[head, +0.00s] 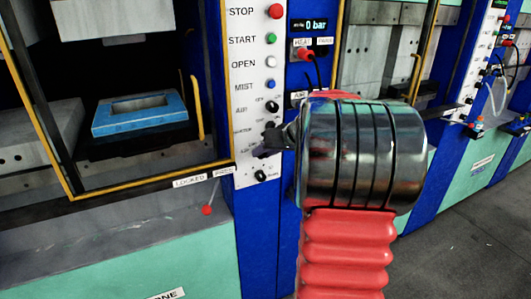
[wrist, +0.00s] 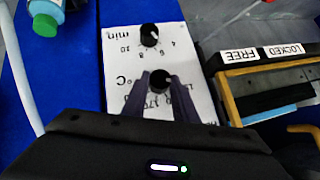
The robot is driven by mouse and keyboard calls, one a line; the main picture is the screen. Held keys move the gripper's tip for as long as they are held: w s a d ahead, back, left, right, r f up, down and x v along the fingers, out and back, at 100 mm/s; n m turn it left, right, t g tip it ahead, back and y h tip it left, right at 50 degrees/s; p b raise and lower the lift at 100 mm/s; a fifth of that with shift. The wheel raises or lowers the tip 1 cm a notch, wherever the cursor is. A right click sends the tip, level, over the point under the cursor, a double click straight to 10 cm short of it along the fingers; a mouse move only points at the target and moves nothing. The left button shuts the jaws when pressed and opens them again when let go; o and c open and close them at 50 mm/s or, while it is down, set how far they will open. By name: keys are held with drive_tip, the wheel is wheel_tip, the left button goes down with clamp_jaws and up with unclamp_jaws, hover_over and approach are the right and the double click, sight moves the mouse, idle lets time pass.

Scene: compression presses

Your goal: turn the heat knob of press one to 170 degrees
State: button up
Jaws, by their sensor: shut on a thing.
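The heat knob (wrist: 161,81) is a round black knob on the white control panel (wrist: 118,62), beside the °C mark, upside down in the wrist view. My gripper (wrist: 160,84) has one dark finger on each side of it and is shut on it. Part of the number scale shows around the fingers, but the knob's exact setting is too small to read. In the head view my gripper (head: 268,142) reaches the panel of press one (head: 243,84) from the right and hides the heat knob.
A black minutes knob (wrist: 149,35) sits close to the heat knob. A rotary switch (head: 272,106) is above my gripper in the head view, with coloured buttons higher up. The yellow-edged press door (head: 150,184) is to the left. A bottle with a green cap (wrist: 46,22) shows in the wrist view.

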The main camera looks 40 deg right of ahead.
drive_tip(key=shift+s+d+f+m+t+y, duration=0.15)
drive_tip(key=shift+f+m+t+y, duration=0.25)
drive_tip(key=shift+m+t+y, duration=1.1)
drive_tip(key=shift+d+f+m+t+y, duration=0.35)
drive_tip(key=shift+m+t+y, duration=0.8)
drive_tip(key=shift+m+y, duration=0.5)
drive_tip(key=shift+s+d+f+m+t+y, duration=0.15)
drive_tip(key=shift+f+m+t+y, duration=0.25)
drive_tip(key=shift+m+t+y, duration=1.2)
drive_tip(key=shift+m+h, duration=0.25)
drive_tip(key=shift+h, duration=0.1)
drive_tip(key=o, duration=0.8)
drive_tip(key=shift+c, duration=0.2)
drive_tip(key=shift+o, duration=1.4)
drive_tip(key=shift+w+a+g, duration=0.1)
drive_tip(key=shift+g, duration=0.15)
drive_tip(key=v, duration=1.4)
drive_tip(key=shift+f, duration=0.15)
drive_tip(key=shift+w, duration=0.15)
